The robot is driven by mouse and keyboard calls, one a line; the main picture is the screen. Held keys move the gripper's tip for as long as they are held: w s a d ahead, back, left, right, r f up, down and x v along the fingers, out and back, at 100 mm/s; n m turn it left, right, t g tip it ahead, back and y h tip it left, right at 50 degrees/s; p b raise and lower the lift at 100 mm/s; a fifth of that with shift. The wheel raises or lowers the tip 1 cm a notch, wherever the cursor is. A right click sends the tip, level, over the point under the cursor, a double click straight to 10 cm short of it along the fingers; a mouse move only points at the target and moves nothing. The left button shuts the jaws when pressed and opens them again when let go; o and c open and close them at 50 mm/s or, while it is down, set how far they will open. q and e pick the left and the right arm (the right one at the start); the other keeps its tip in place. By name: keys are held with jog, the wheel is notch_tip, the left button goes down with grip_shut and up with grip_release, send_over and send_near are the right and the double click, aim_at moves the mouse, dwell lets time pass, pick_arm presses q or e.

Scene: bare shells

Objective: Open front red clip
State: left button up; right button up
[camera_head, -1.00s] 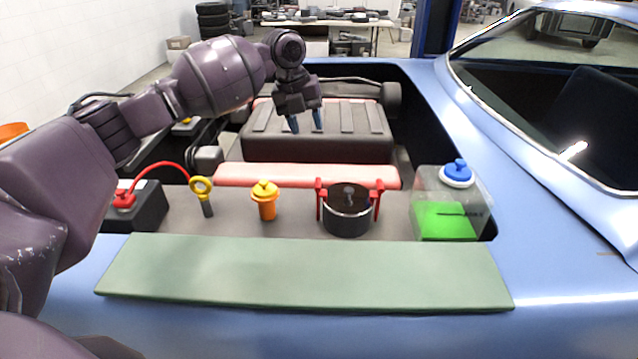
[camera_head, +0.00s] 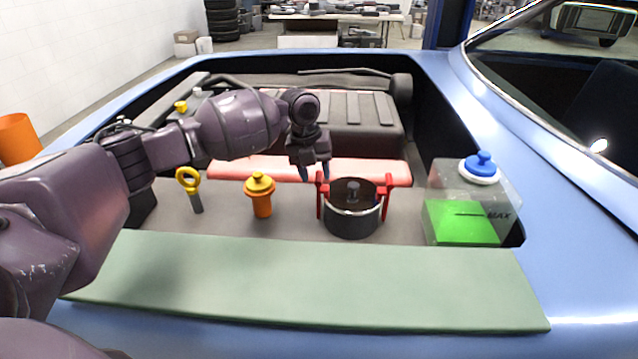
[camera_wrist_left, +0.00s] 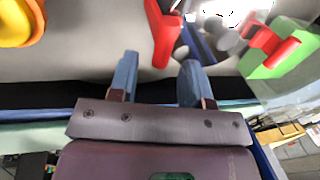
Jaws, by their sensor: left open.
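A round dark canister (camera_head: 352,222) with a metal rim stands on the grey engine-bay shelf. It has an upright red clip on its left side (camera_head: 322,196) and another on its right side (camera_head: 385,198). My left gripper (camera_head: 315,172) points down just behind and above the left-side clip, its blue fingers apart and empty. In the left wrist view, the gripper (camera_wrist_left: 160,70) shows its spread fingers, with one red clip (camera_wrist_left: 163,38) just beyond the gap and the other red clip (camera_wrist_left: 272,44) farther right. No contact with a clip is visible. My right gripper is not in view.
A yellow-capped orange filler (camera_head: 261,197) and a yellow ring dipstick (camera_head: 190,186) stand left of the canister. A clear tank with green fluid (camera_head: 462,215) stands right. A red bar (camera_head: 370,172) and the dark engine cover (camera_head: 345,125) lie behind. A green pad (camera_head: 300,280) covers the front edge.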

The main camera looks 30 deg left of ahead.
aim_at(317, 179)
pick_arm(q)
jog(key=shift+w+d+f, duration=0.1)
jog(key=shift+d+f, duration=0.05)
jog(key=shift+f, duration=0.65)
jog(key=shift+w+d+f, duration=0.1)
jog(key=shift+f, duration=0.7)
jog(key=shift+s, duration=0.1)
jog(key=shift+c, duration=0.2)
